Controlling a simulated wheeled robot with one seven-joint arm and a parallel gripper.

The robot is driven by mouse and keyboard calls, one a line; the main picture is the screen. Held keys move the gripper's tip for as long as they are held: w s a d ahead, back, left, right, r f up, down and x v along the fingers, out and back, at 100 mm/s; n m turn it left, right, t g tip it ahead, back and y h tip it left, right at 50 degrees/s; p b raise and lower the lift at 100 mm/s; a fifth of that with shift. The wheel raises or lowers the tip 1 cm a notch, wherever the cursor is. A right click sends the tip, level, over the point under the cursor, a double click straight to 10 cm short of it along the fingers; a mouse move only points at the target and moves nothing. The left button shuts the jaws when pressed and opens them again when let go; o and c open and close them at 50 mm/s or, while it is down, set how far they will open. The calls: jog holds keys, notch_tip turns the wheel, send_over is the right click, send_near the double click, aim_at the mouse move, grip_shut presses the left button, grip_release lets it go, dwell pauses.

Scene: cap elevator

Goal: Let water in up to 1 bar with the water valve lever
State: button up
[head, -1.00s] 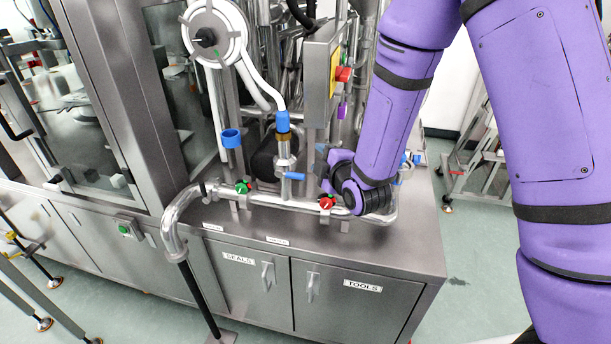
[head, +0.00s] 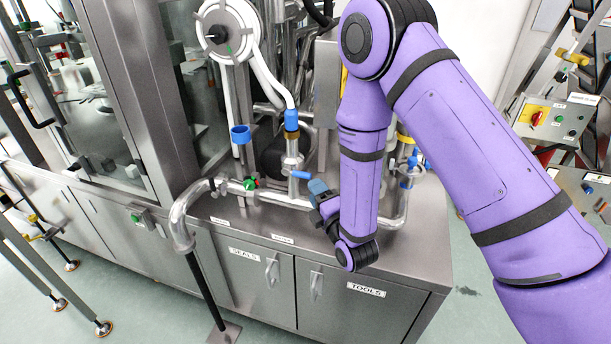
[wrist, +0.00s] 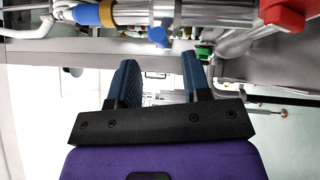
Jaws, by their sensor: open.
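A blue lever (head: 300,175) sits on the upright pipe below a brass and blue hose coupling (head: 291,122). A green valve handle (head: 250,184) is on the horizontal pipe to its left. No label on the valves is readable, so I cannot tell by name which one is for water. My gripper (head: 318,190) is just right of and below the blue lever, apart from it. In the wrist view my gripper (wrist: 160,75) is open and empty, with the blue lever (wrist: 158,36) beyond the fingertips. A red handle (wrist: 283,14) shows there; my arm hides it in the head view.
More blue handles (head: 411,164) stand at the right. The cabinet top's front right is clear.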

aim_at(307, 178)
jog(key=x, duration=0.7)
jog(key=shift+c, duration=0.2)
grip_shut()
